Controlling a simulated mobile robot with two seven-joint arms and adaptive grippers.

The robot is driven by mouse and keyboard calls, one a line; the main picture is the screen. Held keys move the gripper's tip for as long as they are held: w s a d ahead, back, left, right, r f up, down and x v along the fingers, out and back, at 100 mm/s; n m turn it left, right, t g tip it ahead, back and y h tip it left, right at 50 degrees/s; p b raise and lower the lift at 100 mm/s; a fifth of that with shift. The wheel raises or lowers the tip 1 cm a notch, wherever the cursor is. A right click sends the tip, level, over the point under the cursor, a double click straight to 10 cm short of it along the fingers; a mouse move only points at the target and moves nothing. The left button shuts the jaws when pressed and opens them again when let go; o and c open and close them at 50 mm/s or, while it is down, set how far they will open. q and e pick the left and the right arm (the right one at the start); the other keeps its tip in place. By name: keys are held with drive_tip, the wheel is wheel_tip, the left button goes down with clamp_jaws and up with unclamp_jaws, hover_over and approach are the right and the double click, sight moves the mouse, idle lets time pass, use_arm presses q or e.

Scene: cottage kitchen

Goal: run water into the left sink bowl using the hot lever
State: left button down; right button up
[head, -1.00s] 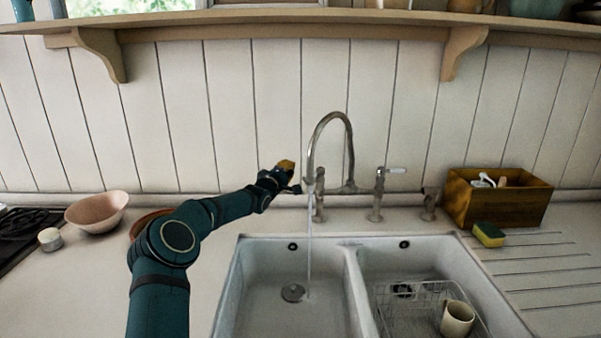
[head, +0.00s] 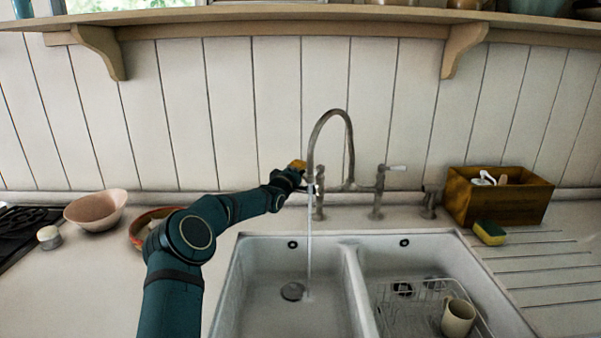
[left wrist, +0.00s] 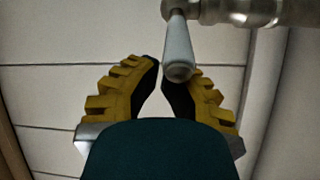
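The bridge tap (head: 349,150) stands behind the double sink, its spout over the left bowl (head: 265,300). Water (head: 309,240) runs from the spout into that bowl, near the drain. My left gripper (head: 298,165) is at the tap's left side, where the hot lever is hidden in the head view. In the left wrist view, the pale hot lever (left wrist: 178,52) points down at the yellow-padded fingertips (left wrist: 161,66). The tips are nearly together, with the lever overlapping the right one and not clamped; contact is unclear. The other lever (head: 392,167) points right. My right gripper is out of view.
The right bowl (head: 440,255) holds a wire rack (head: 395,318) and a cream mug (head: 458,317). A wooden box (head: 500,205) and sponge (head: 489,233) stand right. A pink bowl (head: 96,210) and terracotta dish (head: 138,232) are left, near my arm. A shelf (head: 300,28) runs above.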

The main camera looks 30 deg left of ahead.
use_arm(q)
drive_tip(key=shift+s+d+b, duration=0.25)
drive_tip(key=shift+d+b, duration=0.2)
drive_tip(key=shift+b, duration=0.05)
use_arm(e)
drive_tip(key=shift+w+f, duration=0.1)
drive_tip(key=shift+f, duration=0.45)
use_arm(q)
drive_tip(key=shift+s+d+f+b, duration=0.1)
drive_tip(key=shift+s+d+b, duration=0.15)
drive_tip(key=shift+d+b, duration=0.4)
drive_tip(key=shift+s+d+b, duration=0.1)
drive_tip(key=shift+d+b, duration=0.25)
drive_tip(key=shift+d, duration=0.55)
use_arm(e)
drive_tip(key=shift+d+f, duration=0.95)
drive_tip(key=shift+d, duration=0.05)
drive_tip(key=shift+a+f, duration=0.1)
